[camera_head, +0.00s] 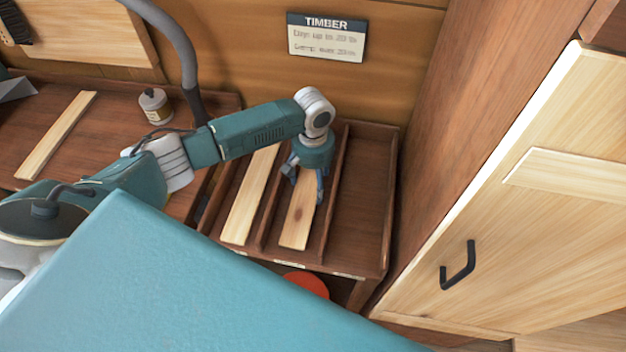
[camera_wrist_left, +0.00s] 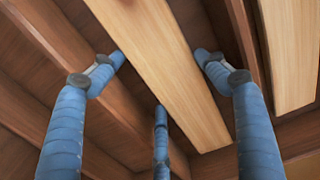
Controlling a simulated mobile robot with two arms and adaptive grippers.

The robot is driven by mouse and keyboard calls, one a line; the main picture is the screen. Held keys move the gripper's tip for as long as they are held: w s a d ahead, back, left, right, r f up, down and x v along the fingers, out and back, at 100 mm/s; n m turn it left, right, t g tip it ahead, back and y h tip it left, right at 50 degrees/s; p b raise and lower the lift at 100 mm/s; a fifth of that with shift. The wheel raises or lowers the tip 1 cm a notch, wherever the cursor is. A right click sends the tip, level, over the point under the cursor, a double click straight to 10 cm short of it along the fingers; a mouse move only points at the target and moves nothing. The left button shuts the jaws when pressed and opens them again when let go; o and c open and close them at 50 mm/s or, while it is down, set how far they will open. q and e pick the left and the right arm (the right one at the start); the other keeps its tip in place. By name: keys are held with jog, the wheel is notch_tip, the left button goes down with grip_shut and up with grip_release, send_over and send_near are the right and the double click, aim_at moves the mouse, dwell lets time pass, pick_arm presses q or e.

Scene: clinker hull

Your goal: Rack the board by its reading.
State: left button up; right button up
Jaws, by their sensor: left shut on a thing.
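My left gripper (camera_head: 306,190) points down into the dark wooden rack (camera_head: 372,262) and is shut on a pale board (camera_head: 297,228). This board lies lengthwise in the middle slot, between two dividers. In the left wrist view the same board (camera_wrist_left: 165,65) runs between my blue fingers; the exact contact is hard to see. A second pale board (camera_head: 245,205) lies in the slot to the left and also shows in the left wrist view (camera_wrist_left: 290,50). The right slot (camera_head: 365,190) is empty. A sign (camera_head: 326,38) reads TIMBER; its smaller lines, about 20 %, are blurred. No reading shows on the held board.
A loose pale board (camera_head: 56,135) and a small jar (camera_head: 155,105) are on the bench to the left. A tall wooden cabinet (camera_head: 480,230) with a black handle stands close to the rack's right. A red round thing (camera_head: 307,284) shows below the rack's front edge.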

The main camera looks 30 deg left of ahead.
pick_arm(q)
jog(key=shift+f, duration=0.3)
jog(key=o, duration=1.4)
notch_tip(320, 180, up, 12)
